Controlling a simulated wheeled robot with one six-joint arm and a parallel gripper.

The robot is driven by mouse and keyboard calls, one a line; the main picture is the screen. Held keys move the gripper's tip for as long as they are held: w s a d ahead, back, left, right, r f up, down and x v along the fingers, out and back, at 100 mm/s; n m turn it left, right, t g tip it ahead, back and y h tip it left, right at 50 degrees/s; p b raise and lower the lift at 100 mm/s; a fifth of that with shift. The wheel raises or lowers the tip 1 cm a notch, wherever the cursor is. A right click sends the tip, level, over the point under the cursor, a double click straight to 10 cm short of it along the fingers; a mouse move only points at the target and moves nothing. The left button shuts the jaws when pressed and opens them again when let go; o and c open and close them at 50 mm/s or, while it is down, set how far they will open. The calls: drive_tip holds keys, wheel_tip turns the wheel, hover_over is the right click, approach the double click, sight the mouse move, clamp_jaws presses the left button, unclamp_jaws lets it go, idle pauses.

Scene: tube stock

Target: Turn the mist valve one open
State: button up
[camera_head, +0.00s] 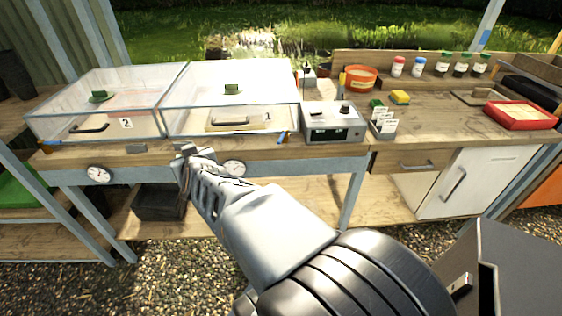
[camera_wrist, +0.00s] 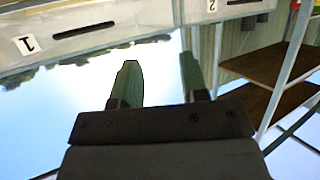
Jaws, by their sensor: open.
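Two clear propagation boxes stand on the bench, box 1 (camera_head: 285,92) on the right and box 2 (camera_head: 60,103) on the left. A small blue and orange fitting (camera_head: 284,137) sits at box 1's front right corner; it may be mist valve one, but it is too small to tell its setting. My gripper (camera_head: 188,152) is in front of the bench edge, left of that fitting, open and empty. In the wrist view its two green fingers (camera_wrist: 158,85) stand apart, with the label 1 (camera_wrist: 27,44) beyond; no valve is clear there.
Round dials (camera_head: 98,174) and (camera_head: 235,168) are on the front rail. A grey control box (camera_head: 333,122) stands right of box 1. A black bin (camera_head: 160,203) is on the lower shelf. Gravel floor (camera_head: 165,275) lies open in front.

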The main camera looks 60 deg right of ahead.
drive_tip(key=s+d+f+m+g+h+b, duration=0.2)
drive_tip(key=s+d+f+m+h+b, duration=0.25)
drive_tip(key=d, duration=0.45)
drive_tip(key=m+g+h, duration=0.3)
drive_tip(key=g+h, duration=0.3)
drive_tip(key=h, duration=0.1)
approach(280, 140)
drive_tip(key=shift+y, duration=0.25)
drive_tip(key=b+x, duration=0.1)
drive_tip(key=x, duration=0.9)
drive_tip(key=shift+f, duration=0.2)
drive_tip(key=shift+x, duration=0.9)
clamp_jaws()
